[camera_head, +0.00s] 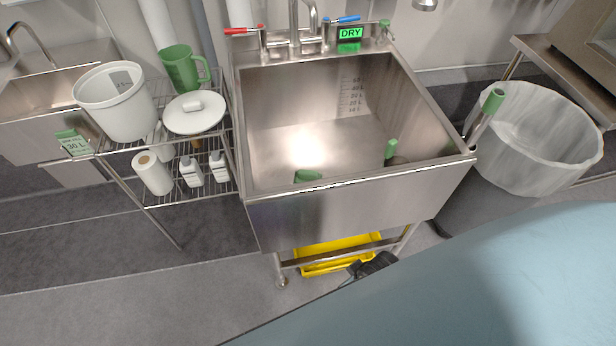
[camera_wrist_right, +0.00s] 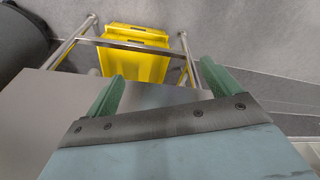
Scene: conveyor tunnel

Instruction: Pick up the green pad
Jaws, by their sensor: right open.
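A small flat green piece, which looks like the green pad (camera_head: 307,176), lies on the bottom of the steel sink (camera_head: 345,207), close to the front wall. The sink's front rim hides part of it. A green upright handle or plug (camera_head: 390,149) stands to its right in the sink. My right gripper (camera_wrist_right: 162,72) shows in the right wrist view with its two green fingers wide apart and nothing between them. It is outside the sink, with the sink's underside frame and floor beyond it. My left gripper is in no view.
A yellow tray (camera_head: 325,268) sits under the sink; it also shows in the right wrist view (camera_wrist_right: 150,66). A wire rack (camera_head: 145,198) with bucket, jug and bottles stands left. A lined bin (camera_head: 540,140) stands right. A sign (camera_head: 350,33) reads DRY.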

